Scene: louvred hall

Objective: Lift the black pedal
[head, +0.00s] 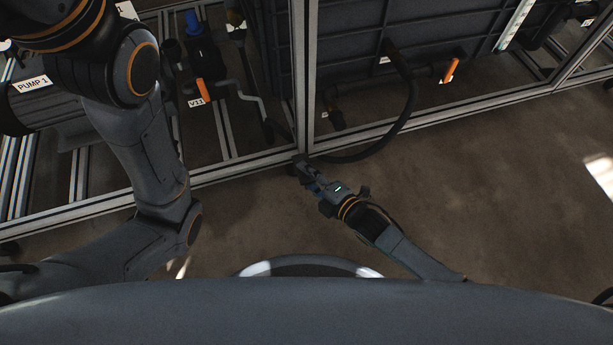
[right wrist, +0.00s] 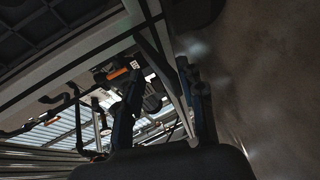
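My right gripper (head: 303,169) is low, by the foot of the metal frame post, in the head view. In the right wrist view its two fingers (right wrist: 160,108) stand apart, with nothing clearly held between them. A dark narrow bar (head: 268,128), which looks like the black pedal, lies inside the frame, up and left of the gripper in the head view. A dark bar (right wrist: 158,62) ahead of the fingers in the right wrist view may be the same pedal; shadow makes this unsure. My left arm crosses the left of the head view; its gripper does not show.
The metal frame's bottom rail (head: 240,166) and post (head: 301,70) stand close to the right gripper. A black hose (head: 408,100) loops out over the rail. An orange-handled valve (head: 203,90) and a bent grey pipe (head: 245,95) are inside. The brown floor (head: 490,190) is open at right.

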